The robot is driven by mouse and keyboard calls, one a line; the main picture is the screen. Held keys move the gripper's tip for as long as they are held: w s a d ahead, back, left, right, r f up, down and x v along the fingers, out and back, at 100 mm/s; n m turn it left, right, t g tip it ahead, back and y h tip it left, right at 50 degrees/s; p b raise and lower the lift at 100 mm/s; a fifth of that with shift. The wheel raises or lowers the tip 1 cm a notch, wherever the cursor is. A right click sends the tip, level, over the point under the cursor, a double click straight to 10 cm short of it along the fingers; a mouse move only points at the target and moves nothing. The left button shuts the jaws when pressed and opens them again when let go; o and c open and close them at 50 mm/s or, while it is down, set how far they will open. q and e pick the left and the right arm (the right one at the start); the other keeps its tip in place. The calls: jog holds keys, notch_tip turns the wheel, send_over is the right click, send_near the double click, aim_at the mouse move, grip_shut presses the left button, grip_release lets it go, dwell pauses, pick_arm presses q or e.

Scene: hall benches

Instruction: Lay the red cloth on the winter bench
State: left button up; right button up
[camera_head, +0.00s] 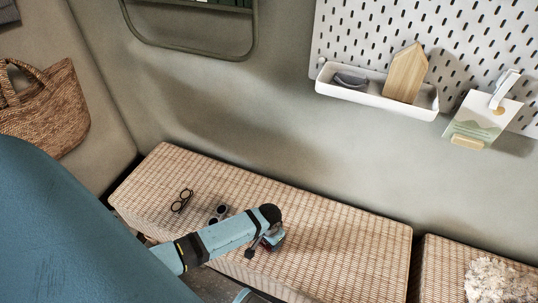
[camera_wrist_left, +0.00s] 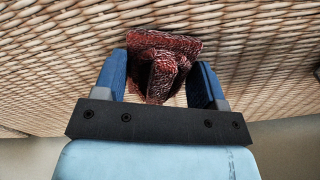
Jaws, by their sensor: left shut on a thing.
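The red cloth (camera_wrist_left: 165,42) is a bunched, dark red woven piece between the blue fingers of my left gripper (camera_wrist_left: 162,72), which is shut on it. I cannot tell whether the cloth touches the wicker. A pair of round dark glasses (camera_head: 181,201) and dark sunglasses (camera_head: 219,213) lie on this bench. A second wicker bench (camera_head: 440,262) at the right bears a white fluffy thing (camera_head: 495,280). My right gripper is not in view.
A white pegboard (camera_head: 420,45) hangs above, with a tray (camera_head: 375,97) holding a wooden house shape (camera_head: 406,72). A card (camera_head: 482,118) hangs at its right. A woven bag (camera_head: 50,108) hangs at the left. A narrow gap separates the benches. The long bench's right part is bare.

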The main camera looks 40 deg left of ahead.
pick_arm(q)
jog(key=shift+f, duration=0.15)
jog(key=o, duration=1)
jog(key=shift+c, duration=0.2)
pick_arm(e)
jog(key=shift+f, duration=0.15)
pick_arm(q)
jog(key=shift+r, duration=0.5)
notch_tip(320, 180, up, 11)
jog(key=p, duration=0.3)
jog(key=shift+s+r+p, duration=0.15)
jog(key=shift+s+p, duration=0.05)
jog(key=shift+p, duration=0.15)
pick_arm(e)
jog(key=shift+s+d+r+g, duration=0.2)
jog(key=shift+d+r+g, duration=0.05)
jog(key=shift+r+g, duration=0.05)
pick_arm(q)
jog(key=shift+d, duration=0.1)
